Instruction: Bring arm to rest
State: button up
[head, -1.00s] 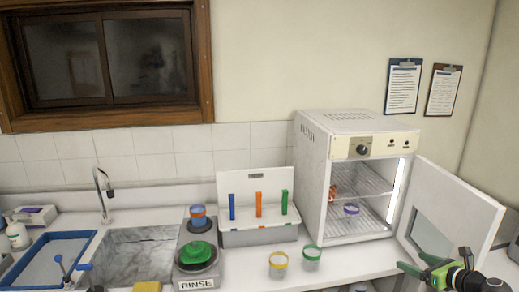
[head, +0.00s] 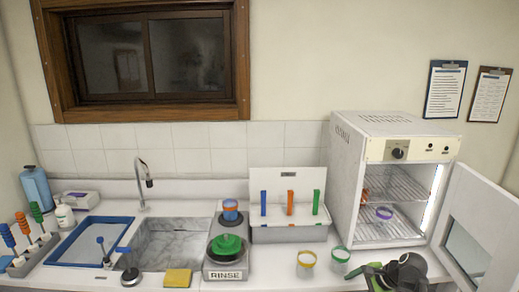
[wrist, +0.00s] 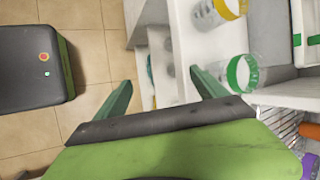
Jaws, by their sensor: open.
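My gripper (head: 368,274) shows green at the bottom right of the head view, low at the counter's front edge, just right of the green-rimmed jar. In the wrist view my gripper (wrist: 163,88) is open, with its two green fingers spread wide and nothing held between them. The white counter edge and the tiled floor show past the fingers. Much of my arm is cut off by the lower edge of the head view.
The oven (head: 390,185) stands open, its door (head: 480,225) swung out to the right of my gripper. A yellow-rimmed jar (head: 305,263) and a green-rimmed jar (head: 340,260) stand near the counter's front. Open floor (wrist: 90,60) shows in the wrist view.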

jog(key=s+a+f+n+g+h, duration=0.1)
jog(key=a+f+n+g+h, duration=0.1)
jog(key=a+n, duration=0.6)
jog(key=s+a+f+n+g+h, duration=0.2)
jog(key=a+n+g, duration=0.1)
jog(key=a+n, duration=0.5)
jog(key=shift+s+a+h, duration=0.2)
jog(key=shift+a+h, duration=0.1)
jog(key=shift+a, duration=0.6)
